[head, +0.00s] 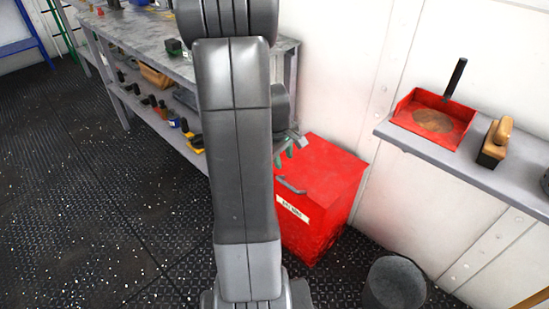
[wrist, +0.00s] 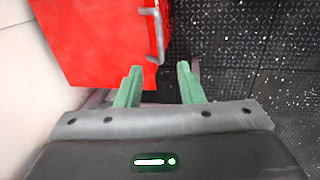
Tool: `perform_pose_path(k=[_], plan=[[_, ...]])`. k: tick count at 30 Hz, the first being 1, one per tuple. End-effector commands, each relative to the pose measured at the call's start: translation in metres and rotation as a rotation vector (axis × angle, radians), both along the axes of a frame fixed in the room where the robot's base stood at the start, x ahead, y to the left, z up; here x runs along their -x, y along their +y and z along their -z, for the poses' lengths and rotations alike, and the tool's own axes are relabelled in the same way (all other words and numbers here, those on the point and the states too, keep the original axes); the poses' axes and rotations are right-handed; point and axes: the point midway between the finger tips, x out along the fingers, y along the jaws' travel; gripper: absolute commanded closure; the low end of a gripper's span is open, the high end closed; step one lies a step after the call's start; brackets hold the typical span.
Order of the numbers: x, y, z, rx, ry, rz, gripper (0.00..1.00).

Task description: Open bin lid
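The red bin (head: 333,178) stands on the floor against the white wall, and its lid looks closed. A grey bar handle (head: 290,186) sits at its front edge, above a white label (head: 292,211). In the wrist view the red bin (wrist: 95,40) fills the upper left, with the handle (wrist: 155,36) along its right edge. My gripper (wrist: 158,80) has two green fingers, apart with nothing between them. The handle's end lies just beyond the gap between the fingertips. In the head view my gripper (head: 293,148) shows above the bin, partly hidden by my arm.
A grey workbench (head: 135,40) with tools on its shelves stands at the left. A grey wall shelf (head: 475,176) at the right holds a red dustpan (head: 432,118) and a brush (head: 495,141). A dark bucket (head: 394,284) stands near the bin. The left floor is open.

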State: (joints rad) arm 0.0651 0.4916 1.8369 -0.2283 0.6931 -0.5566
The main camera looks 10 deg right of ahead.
Motion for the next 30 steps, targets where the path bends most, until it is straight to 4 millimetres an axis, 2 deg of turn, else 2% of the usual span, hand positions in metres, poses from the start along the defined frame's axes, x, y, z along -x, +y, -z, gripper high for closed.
perform_pose_path(k=[5,15,21,30], plan=[[-0.003,-0.003,0.016,0.002,0.006,-0.004,0.66],[-0.01,-0.013,0.087,0.001,0.008,-0.003,0.66],[-0.015,-0.019,0.12,0.001,0.005,-0.004,0.66],[-0.017,-0.022,0.135,0.002,0.002,-0.004,0.66]])
